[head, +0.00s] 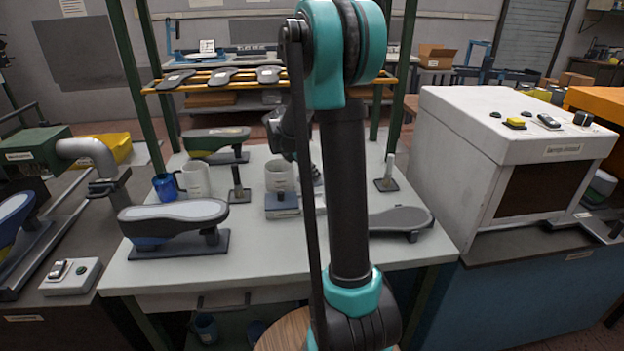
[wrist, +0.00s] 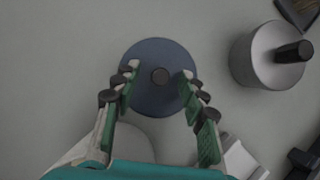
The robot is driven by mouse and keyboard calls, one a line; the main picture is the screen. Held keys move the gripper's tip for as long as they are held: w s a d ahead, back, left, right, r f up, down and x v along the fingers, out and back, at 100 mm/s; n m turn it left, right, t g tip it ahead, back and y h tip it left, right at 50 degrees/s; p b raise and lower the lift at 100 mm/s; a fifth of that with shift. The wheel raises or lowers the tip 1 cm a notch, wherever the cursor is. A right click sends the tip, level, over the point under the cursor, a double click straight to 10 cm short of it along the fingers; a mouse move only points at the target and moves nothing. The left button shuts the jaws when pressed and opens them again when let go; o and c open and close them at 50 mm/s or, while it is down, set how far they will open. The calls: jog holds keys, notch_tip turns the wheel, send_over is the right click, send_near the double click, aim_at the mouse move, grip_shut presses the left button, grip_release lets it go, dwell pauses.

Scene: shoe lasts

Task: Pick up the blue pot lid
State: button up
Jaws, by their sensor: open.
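The blue pot lid (wrist: 158,102) is a round dark blue-grey disc with a small dark knob (wrist: 160,76) at its middle. It lies on the pale surface in the upper middle of the wrist view. My gripper (wrist: 159,70) is open, with one green-padded finger on each side of the knob, apart from it. The fingertips overlap the lid's left and right edges in the picture; I cannot tell their height above it. In the head view I cannot make out the lid, and my arm hides part of the table.
A grey cylinder with a dark handle (wrist: 268,62) stands right of the lid. On the white table (head: 270,255) are shoe lasts (head: 172,217), a blue mug (head: 165,186) and pale mugs (head: 195,180). A rack (head: 215,78) stands behind; a white machine (head: 480,130) is at right.

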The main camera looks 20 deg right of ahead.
jog(key=shift+f, duration=0.1)
grip_shut()
dwell(0.4)
